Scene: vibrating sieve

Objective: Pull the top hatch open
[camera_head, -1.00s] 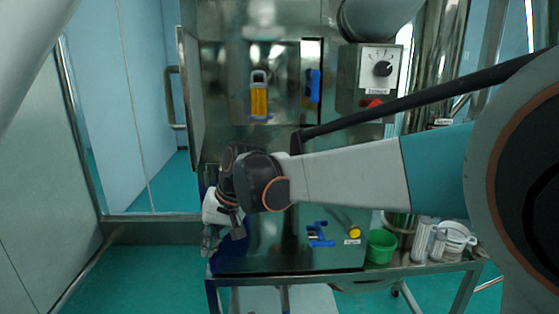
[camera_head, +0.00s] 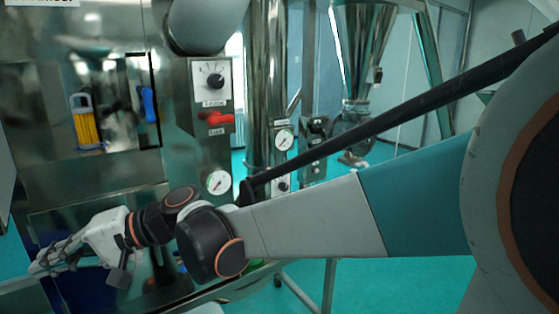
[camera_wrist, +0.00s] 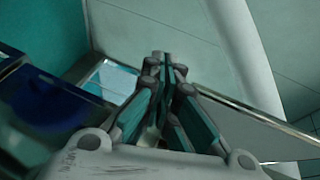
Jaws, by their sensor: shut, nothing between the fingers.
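The steel machine (camera_head: 60,180) fills the left of the head view. Its upper part holds a yellow-handled piece (camera_head: 87,122) and a blue latch (camera_head: 149,104). I cannot tell which part is the top hatch; the machine's left edge is largely cut off. My gripper (camera_head: 40,266) is at the lower left, below the yellow piece and left of the machine's middle. In the wrist view my gripper (camera_wrist: 162,58) has its fingertips together, with nothing between them. No hatch handle shows there.
A control box (camera_head: 212,92) with a dial and red switch is right of the blue latch. A steel column (camera_head: 266,90) and a funnel-shaped vessel (camera_head: 361,50) stand further right. A pale panel (camera_wrist: 150,35) and dark blue surface (camera_wrist: 50,100) lie near my gripper.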

